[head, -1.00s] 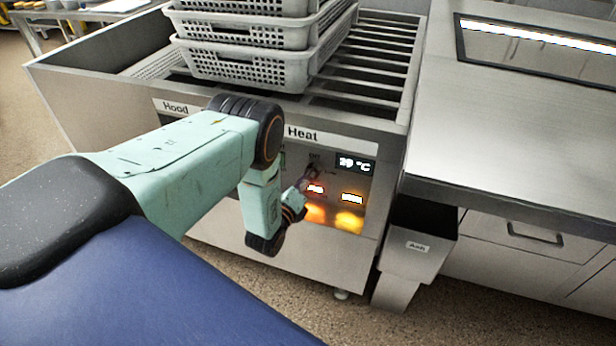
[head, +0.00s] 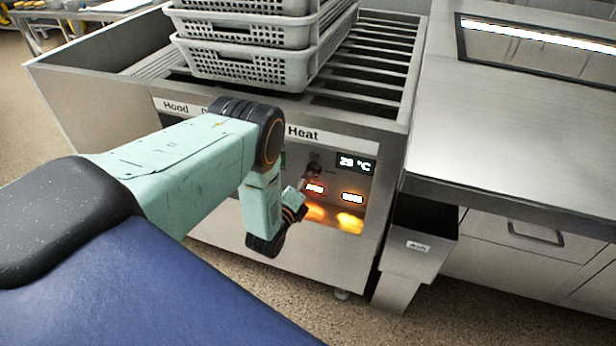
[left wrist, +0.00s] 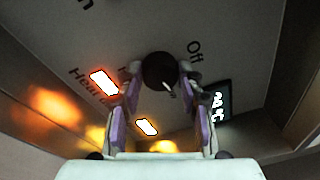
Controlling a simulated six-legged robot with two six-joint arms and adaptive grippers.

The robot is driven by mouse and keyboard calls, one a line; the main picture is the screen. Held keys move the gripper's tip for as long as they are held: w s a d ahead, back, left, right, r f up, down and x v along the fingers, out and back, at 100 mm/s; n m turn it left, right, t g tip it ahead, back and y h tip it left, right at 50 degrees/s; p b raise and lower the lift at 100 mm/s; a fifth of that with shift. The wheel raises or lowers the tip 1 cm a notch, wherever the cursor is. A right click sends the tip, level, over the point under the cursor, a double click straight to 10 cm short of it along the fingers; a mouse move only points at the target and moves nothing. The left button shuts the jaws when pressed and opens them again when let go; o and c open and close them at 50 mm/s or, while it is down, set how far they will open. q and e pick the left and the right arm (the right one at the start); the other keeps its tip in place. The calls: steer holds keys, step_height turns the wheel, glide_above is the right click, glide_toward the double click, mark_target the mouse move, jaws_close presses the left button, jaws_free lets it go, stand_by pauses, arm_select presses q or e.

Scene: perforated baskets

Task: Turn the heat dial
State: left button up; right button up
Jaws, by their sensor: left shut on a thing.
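The heat dial (left wrist: 158,72) is a round black knob with a white pointer mark, on the steel front panel. In the left wrist view it sits between the fingertips of my left gripper (left wrist: 160,84). The two fingers are shut on it from both sides. In the head view my left gripper (head: 309,175) reaches the panel below the "Heat" label (head: 303,134), and the dial is mostly hidden there. The display (head: 356,163) reads about 29 °C. An "Off" mark (left wrist: 195,50) shows beside the dial. My right gripper is not in view.
Grey perforated baskets (head: 243,68) are stacked on the rack above the panel. Lit indicators (head: 352,198) and an orange glow (head: 350,222) lie below the display. An "Ash" bin (head: 418,247) and a steel counter (head: 520,130) stand to the right.

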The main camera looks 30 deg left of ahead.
arm_select(q)
steer(key=shift+w+d+f+n+t+y+b, duration=0.15)
steer(key=shift+n+y+b, duration=0.2)
steer(key=shift+n, duration=2.4)
steer(key=shift+s+r+n+t+y+b, duration=0.1)
steer(key=shift+n+y+b, duration=0.2)
steer(key=shift+n, duration=2.5)
steer(key=shift+w+d+f+n+t+y+b, duration=0.15)
steer(key=shift+n+y+b, duration=0.2)
steer(key=shift+n, duration=2.4)
steer(key=shift+r, duration=0.1)
steer(key=o, duration=1.2)
steer(key=shift+s, duration=0.1)
steer(key=shift+a, duration=0.1)
steer(key=shift+s, duration=0.1)
steer(key=v, duration=0.7)
steer(key=shift+s, duration=0.15)
